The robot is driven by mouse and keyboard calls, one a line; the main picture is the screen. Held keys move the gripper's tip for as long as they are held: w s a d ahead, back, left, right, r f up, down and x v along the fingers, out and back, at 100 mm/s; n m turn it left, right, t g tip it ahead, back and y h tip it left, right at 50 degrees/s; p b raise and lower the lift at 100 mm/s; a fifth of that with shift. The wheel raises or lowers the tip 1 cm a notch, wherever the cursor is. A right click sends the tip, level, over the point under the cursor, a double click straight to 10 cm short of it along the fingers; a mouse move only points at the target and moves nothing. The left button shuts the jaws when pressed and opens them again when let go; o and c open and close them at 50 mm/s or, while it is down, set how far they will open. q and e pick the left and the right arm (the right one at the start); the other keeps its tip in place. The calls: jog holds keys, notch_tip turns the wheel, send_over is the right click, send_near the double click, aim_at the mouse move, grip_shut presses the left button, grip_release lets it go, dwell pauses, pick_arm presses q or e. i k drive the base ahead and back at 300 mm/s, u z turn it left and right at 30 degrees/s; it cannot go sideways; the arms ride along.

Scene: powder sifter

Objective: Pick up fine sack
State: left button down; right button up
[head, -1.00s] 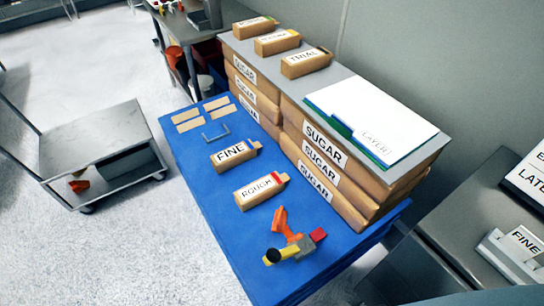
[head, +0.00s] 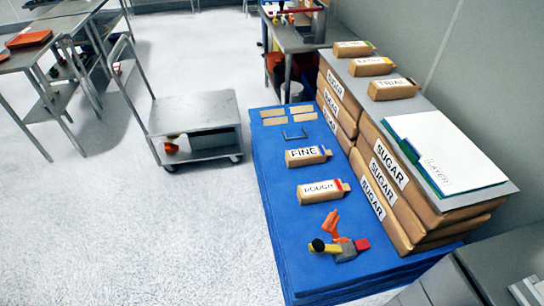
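A small brown sack labelled FINE (head: 308,156), with a blue mark at its right end, lies on the blue table surface (head: 275,215) in the head view. A similar sack labelled ROUGH (head: 322,191), with a red mark, lies just in front of it. Neither of my grippers shows in the head view, and nothing is seen holding the FINE sack.
An orange, yellow and grey tool (head: 340,240) lies near the table's front. Stacked SUGAR sacks (head: 385,178) wall off the right side, topped by a grey board, small sacks and a LAYER sheet (head: 445,150). A cart (head: 195,112) stands left; floor between is free.

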aim_at(311, 155)
jog(key=u, duration=1.25)
jog(key=i, duration=4.3)
jog(key=z, duration=4.05)
jog(key=i, duration=1.7)
